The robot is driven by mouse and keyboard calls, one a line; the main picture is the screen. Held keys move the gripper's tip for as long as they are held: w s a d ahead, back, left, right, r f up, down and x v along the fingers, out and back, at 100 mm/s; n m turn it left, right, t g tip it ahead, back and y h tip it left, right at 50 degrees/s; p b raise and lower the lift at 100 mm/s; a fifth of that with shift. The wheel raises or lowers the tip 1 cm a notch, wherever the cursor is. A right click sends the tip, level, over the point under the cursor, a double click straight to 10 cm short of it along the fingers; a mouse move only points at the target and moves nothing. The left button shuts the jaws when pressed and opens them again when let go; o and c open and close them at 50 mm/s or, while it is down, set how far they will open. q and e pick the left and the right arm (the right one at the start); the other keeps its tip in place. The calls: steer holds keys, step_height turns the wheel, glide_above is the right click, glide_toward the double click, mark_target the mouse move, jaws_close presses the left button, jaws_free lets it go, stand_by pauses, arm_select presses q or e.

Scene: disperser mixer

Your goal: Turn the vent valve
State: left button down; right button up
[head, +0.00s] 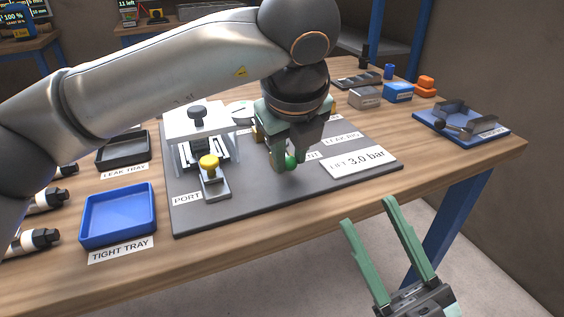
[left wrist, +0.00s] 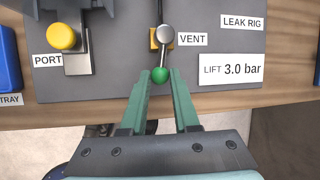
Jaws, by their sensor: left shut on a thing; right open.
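The vent valve has a brass body (left wrist: 155,40), a metal lever (left wrist: 163,52) and a green ball knob (left wrist: 160,75), beside the VENT label (left wrist: 193,39). In the head view the green knob (head: 291,161) shows between the fingers. My left gripper (head: 285,168) is shut on the green knob, with its fingertips (left wrist: 160,80) on either side of it in the left wrist view. My left gripper hides most of the valve in the head view. My right gripper (head: 367,213) is open and empty, in front of the table's right part.
The grey rig plate (head: 235,212) carries a yellow knob (head: 209,162) at the PORT label and a white clamp frame (head: 200,122). A blue tray (head: 84,232) and a dark tray (head: 103,161) stand left. A blue holder (head: 462,135) stands right.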

arm_select(q)
steer(key=shift+w+d+n+y, duration=0.15)
steer(key=shift+d+n+y, duration=0.3)
steer(key=shift+n, duration=0.45)
arm_select(e)
steer(key=shift+f, duration=0.4)
arm_select(q)
steer(key=c, duration=0.9)
jaws_free()
steer(key=shift+d, duration=0.1)
steer(key=shift+c, duration=0.2)
steer(key=p+v, duration=0.2)
steer(key=v, duration=1)
steer(key=shift+r, duration=0.25)
arm_select(e)
steer(key=w+m+h, duration=0.1)
steer(key=h, duration=0.1)
steer(key=w+f+m+h, duration=0.1)
steer(key=shift+w+d+m, duration=0.25)
steer(key=shift+w+m, duration=0.05)
